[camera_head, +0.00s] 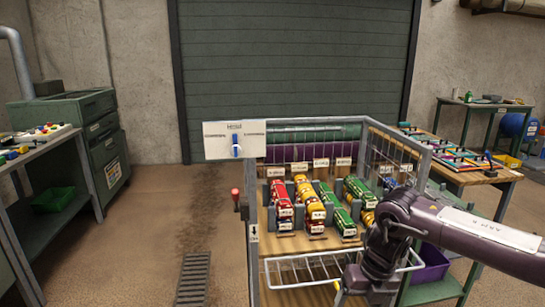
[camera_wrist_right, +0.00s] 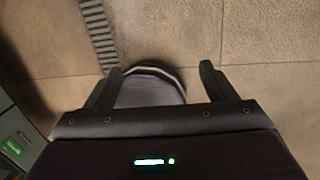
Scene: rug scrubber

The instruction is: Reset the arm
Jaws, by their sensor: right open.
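My right arm (camera_head: 455,228) comes in from the right in the head view. It bends down at the elbow in front of the machine's right side, and its lower end runs to the bottom edge. My right gripper (camera_wrist_right: 160,67) shows in the right wrist view. Its two dark fingers are wide apart with nothing gripped. It points down at the tan floor. A dark rounded part with a pale rim, probably my own base, shows beyond and between the fingers. My left arm and gripper are not in view.
A metal-framed machine (camera_head: 254,262) holds red, yellow and green cylinders. It has a white panel with a blue switch (camera_head: 236,146), a red-knobbed lever (camera_head: 235,193) and a wire rack (camera_head: 300,268). Benches stand left and right. Floor (camera_head: 150,230) left of the machine is clear around a drain grate (camera_head: 193,280).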

